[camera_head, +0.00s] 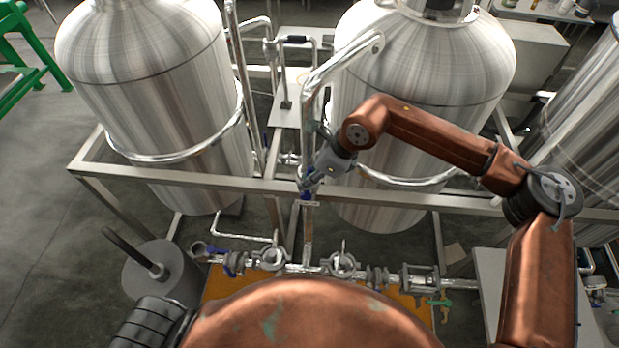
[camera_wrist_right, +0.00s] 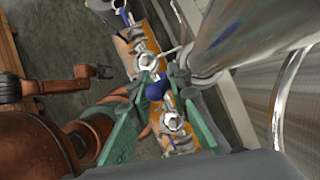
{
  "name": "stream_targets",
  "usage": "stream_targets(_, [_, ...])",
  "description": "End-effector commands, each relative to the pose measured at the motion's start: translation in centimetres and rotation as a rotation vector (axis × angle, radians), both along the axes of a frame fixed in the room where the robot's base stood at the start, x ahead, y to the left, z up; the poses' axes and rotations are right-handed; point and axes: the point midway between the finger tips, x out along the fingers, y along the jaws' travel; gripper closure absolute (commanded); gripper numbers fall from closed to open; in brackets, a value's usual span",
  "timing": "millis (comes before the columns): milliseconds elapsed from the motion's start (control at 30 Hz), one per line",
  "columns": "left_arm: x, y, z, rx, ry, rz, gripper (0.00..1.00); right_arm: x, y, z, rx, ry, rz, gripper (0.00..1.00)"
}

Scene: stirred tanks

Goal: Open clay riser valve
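A vertical steel riser pipe (camera_head: 308,105) runs down between the two tanks. A small blue valve handle (camera_head: 306,196) sits low on it, by the frame's front rail. My right gripper (camera_head: 309,184) is at this handle, partly covering it. In the right wrist view the blue handle (camera_wrist_right: 157,89) lies between the green fingers of my right gripper (camera_wrist_right: 158,80). The fingers are spread, with gaps showing beside the handle; whether either finger touches it is unclear. My left gripper does not show.
Steel tanks (camera_head: 150,85) and (camera_head: 425,75) stand behind the frame rail (camera_head: 230,184). Below runs a pipe line with several valves, one with a blue handle (camera_head: 233,262), over an orange surface (camera_head: 418,308). A grey cylinder (camera_head: 160,275) stands left. Open floor lies at far left.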

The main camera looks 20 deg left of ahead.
Motion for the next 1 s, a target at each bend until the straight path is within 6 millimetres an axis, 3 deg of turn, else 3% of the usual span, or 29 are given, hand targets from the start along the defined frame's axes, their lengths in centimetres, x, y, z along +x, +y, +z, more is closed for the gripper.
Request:
stream_targets(133, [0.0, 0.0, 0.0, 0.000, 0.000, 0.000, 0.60, 0.0, -0.1, 0.0, 0.000, 0.000, -0.001, 0.71])
stream_targets(533, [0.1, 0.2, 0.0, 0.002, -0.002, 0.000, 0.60, 0.1, -0.5, 1.0, 0.000, 0.000, -0.001, 0.71])
stream_targets(1000, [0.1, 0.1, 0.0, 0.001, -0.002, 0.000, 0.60, 0.3, -4.6, 8.9, 0.000, -0.002, -0.002, 0.71])
